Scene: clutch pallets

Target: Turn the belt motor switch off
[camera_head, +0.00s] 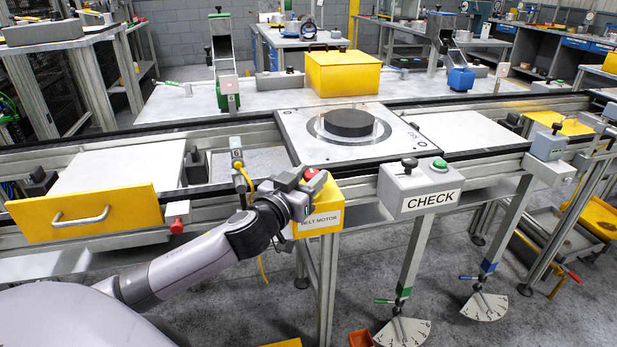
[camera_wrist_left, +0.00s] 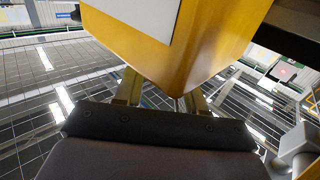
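The belt motor switch box (camera_head: 318,222) is yellow, with a white label reading "BELT MOTOR", and stands at the front edge of the conveyor in the head view. A red knob (camera_head: 310,174) shows at its top, beside my wrist. My left gripper (camera_wrist_left: 163,95) is at the box's left side; my wrist hides part of the box in the head view. In the left wrist view the yellow box (camera_wrist_left: 215,45) fills the upper middle, and its lower corner overlaps the space between my two spread fingers. Contact cannot be told. My right gripper is in neither view.
A grey CHECK box (camera_head: 420,188) with a black knob and green button stands to the right. A yellow drawer (camera_head: 85,212) is at the left. A pallet (camera_head: 300,147) carrying a dark disc (camera_head: 349,122) sits on the conveyor behind the switch box.

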